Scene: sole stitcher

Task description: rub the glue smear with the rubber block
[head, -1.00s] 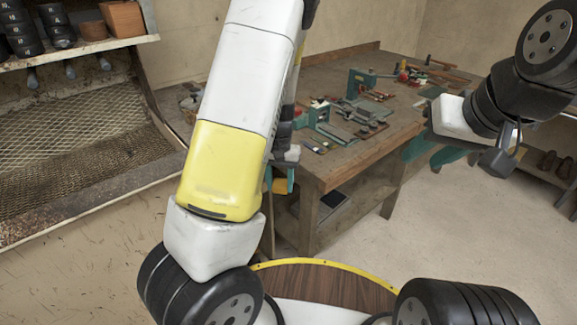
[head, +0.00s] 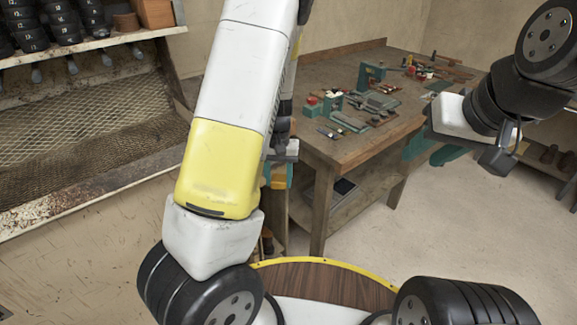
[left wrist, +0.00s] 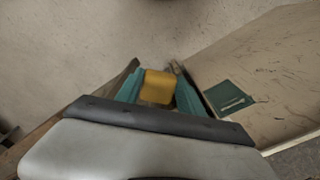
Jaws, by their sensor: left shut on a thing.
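An amber-yellow block (left wrist: 158,87), which looks like the rubber block, is between the teal fingers of my left gripper (left wrist: 152,80) in the left wrist view. The gripper is shut on it. In the head view, my left gripper (head: 284,176) hangs in front of the workbench's left end, with part of the block (head: 276,177) showing. My right gripper (head: 437,149) shows as teal fingers beside the bench's right side; its opening is unclear. I cannot make out a glue smear for certain.
The workbench (head: 340,155) carries several tools and teal fixtures. In the left wrist view, a dark green piece (left wrist: 222,92) with a pale mark lies on a tan surface (left wrist: 270,65) at right. A mesh-backed rack (head: 90,130) stands at left. Floor (head: 460,240) is clear at right.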

